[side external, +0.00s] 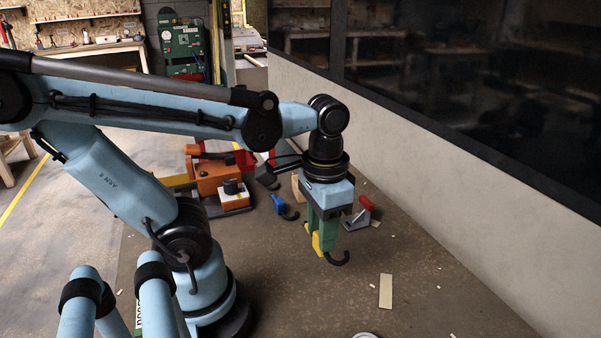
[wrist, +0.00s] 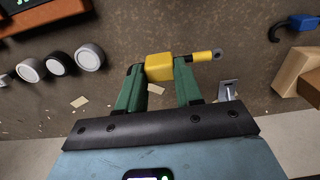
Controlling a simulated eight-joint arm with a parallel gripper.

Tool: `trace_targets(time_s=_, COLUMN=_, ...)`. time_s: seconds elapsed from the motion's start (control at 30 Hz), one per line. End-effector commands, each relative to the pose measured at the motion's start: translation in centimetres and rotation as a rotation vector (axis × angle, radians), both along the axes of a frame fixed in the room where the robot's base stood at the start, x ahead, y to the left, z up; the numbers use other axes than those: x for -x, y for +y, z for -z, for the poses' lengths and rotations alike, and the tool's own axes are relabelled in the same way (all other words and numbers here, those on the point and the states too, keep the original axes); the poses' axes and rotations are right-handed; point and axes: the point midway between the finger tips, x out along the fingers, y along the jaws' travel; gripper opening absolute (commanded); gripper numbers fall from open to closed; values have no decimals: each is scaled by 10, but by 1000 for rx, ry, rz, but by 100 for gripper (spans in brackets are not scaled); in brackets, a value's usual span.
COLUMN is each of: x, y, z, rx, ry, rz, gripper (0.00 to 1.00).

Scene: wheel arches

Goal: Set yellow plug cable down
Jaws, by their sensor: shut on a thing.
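The yellow plug cable (side external: 317,243) is held at the fingertips of my gripper (side external: 322,236), with its black curved cable end hanging out to the right in the side view. In the wrist view, the yellow plug body (wrist: 158,67) sits between the two green fingers of my gripper (wrist: 157,73). A thinner yellow part with a grey tip extends right past the right finger. My gripper is shut on the plug and points down over the brown work surface (side external: 420,295). I cannot tell whether the plug touches the surface.
A blue plug (side external: 277,203) with a black hooked end lies behind the gripper. A red-handled clamp (side external: 362,213) stands close on the right, and an orange machine (side external: 218,180) stands back left. Several round grey parts (wrist: 59,63) show in the wrist view. The front right surface is mostly clear, with wood scraps (side external: 385,291).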

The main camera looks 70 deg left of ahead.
Motion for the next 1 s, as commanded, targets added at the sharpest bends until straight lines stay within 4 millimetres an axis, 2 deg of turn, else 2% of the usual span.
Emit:
trace_targets(time_s=0.13, x=1, y=-2, z=-4, rx=0, ry=0, rz=-57, gripper=6)
trace_targets(time_s=0.23, x=2, y=5, z=-4, rx=0, ry=0, rz=-189, gripper=6)
trace_targets(time_s=0.7, x=17, y=65, z=-6, rx=0, ry=0, rz=-1249, gripper=6)
trace_targets(time_s=0.83, x=21, y=74, z=-7, rx=0, ry=0, rz=-1440, gripper=6)
trace_targets(time_s=1.0, x=24, y=81, z=-6, rx=-1, ry=0, rz=-1560, gripper=6)
